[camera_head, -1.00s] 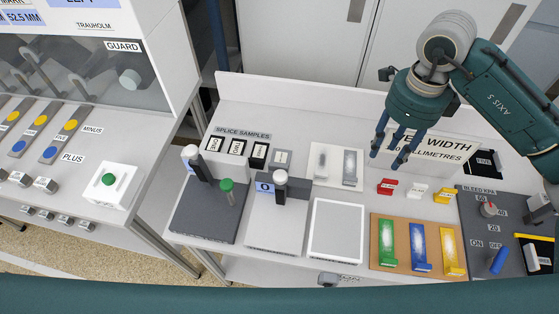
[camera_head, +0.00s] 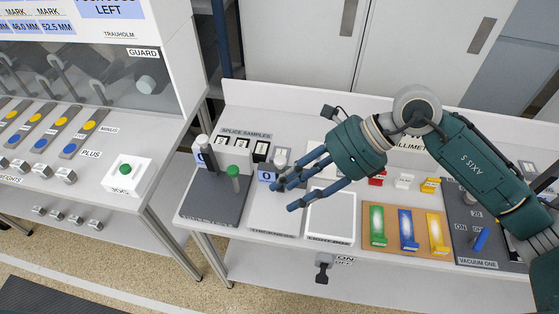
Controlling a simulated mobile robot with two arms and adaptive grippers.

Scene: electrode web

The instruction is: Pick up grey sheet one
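My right gripper (camera_head: 286,193) reaches in from the right, its blue fingers pointing left and down. The fingers are spread, with nothing visible between them. They hang over the area between the thickness gauge (camera_head: 268,222) and the light box (camera_head: 330,217). I cannot single out grey sheet one. A pale plate (camera_head: 316,156) behind the gripper is mostly hidden by the hand, so whatever lies on it cannot be seen. A splice samples row (camera_head: 246,148) with dark-framed pieces lies behind the gauges. My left gripper is not in view.
A dark gauge stand with a green knob (camera_head: 233,171) rises left of the fingers. Green, blue and yellow blocks stand on a brown board (camera_head: 391,249) to the right. Past it is a dark vacuum panel (camera_head: 462,243).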

